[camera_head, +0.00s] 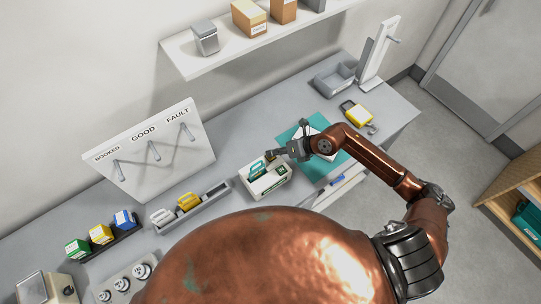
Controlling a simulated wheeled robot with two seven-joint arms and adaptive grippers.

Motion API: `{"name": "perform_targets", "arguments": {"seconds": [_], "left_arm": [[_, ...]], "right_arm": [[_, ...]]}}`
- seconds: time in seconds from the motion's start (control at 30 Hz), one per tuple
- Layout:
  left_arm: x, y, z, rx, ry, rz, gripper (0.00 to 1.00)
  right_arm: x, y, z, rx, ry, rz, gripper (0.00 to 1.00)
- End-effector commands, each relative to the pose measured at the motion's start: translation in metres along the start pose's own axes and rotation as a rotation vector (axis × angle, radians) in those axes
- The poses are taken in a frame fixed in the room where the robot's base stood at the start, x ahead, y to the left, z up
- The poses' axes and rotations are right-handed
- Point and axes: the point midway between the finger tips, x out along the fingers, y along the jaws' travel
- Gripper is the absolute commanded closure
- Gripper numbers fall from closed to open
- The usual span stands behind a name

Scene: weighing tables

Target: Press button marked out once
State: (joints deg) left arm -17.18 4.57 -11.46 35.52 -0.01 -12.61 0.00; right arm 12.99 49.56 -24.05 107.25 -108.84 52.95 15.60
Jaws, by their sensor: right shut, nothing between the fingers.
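A small white device (268,188) with green and dark parts on its top stands on the grey table, left of the teal mat. Its labels are too small to read, so I cannot tell which button is marked out. My right gripper (272,155) comes in from the right, over the back edge of this device. Its fingers are shut and empty, pointing left; I cannot tell whether they touch the device. My left gripper is not in view.
A board with hooks (150,150) marked BOOKED, GOOD and FAULT stands at the back. A tray (221,187) with white and yellow items lies left of the device. A yellow padlock-like item (357,115) lies right. A shelf (205,69) overhangs. My copper body hides the front.

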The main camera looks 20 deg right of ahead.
Motion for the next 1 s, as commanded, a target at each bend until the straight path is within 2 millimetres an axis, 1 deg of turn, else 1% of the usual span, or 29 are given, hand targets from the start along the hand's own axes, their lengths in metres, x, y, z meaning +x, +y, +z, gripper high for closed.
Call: {"name": "perform_targets", "arguments": {"seconds": [0.03,0.1,0.43,0.57,1.0], "left_arm": [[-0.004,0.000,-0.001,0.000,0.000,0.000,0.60],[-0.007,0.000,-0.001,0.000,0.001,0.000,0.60],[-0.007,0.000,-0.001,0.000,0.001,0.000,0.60],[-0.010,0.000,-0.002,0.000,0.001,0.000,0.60],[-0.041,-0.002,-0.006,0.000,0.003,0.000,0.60]], "right_arm": [[-0.004,0.003,0.003,-0.001,-0.001,0.000,1.00],[-0.006,0.004,0.004,-0.001,-0.001,0.000,1.00],[-0.006,0.004,0.005,0.000,-0.001,0.000,1.00],[-0.009,0.007,0.007,-0.001,-0.001,0.001,1.00],[-0.038,0.027,0.028,-0.001,-0.002,0.000,1.00]]}}
